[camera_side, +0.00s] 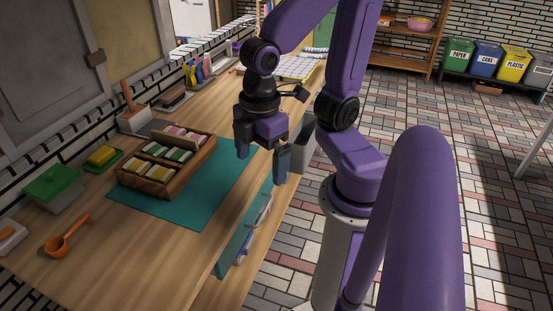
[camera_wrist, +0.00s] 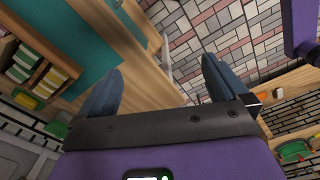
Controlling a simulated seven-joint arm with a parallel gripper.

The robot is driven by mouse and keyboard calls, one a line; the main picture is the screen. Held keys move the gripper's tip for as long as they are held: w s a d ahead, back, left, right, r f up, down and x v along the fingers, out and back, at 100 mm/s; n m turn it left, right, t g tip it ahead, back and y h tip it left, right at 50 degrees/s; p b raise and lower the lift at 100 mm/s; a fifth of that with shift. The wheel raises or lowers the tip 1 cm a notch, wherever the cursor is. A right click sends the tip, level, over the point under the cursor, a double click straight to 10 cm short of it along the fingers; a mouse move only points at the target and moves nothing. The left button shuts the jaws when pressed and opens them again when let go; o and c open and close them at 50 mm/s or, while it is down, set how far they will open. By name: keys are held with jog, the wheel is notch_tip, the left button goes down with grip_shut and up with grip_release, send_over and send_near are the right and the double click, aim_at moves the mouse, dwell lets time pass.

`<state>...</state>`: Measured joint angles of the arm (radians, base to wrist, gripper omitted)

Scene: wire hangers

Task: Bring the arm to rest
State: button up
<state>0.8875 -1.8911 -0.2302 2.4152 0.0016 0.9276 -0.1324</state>
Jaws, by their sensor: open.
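My gripper (camera_side: 263,155) hangs above the right edge of the wooden counter, with its two fingers spread apart and nothing between them. In the wrist view its blue-grey fingers (camera_wrist: 158,85) stand wide apart and empty, with the counter edge and tiled floor beyond. My purple arm is bent, with the wrist above the counter. No hanger shows in the gripper.
A teal mat (camera_side: 205,207) bears a wooden box (camera_side: 150,187) of packets. An open teal drawer (camera_side: 232,250) juts from the counter front below the gripper, with a wire-like item at it. A green-lidded container (camera_side: 50,188) and an orange scoop (camera_side: 58,243) stand left.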

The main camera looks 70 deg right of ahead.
jog(key=shift+s+d+f, duration=0.2)
jog(key=shift+s+d, duration=0.1)
jog(key=shift+s, duration=0.45)
jog(key=shift+s+d+f, duration=0.15)
jog(key=shift+s+d, duration=0.15)
jog(key=shift+s, duration=0.4)
dwell(1.0)
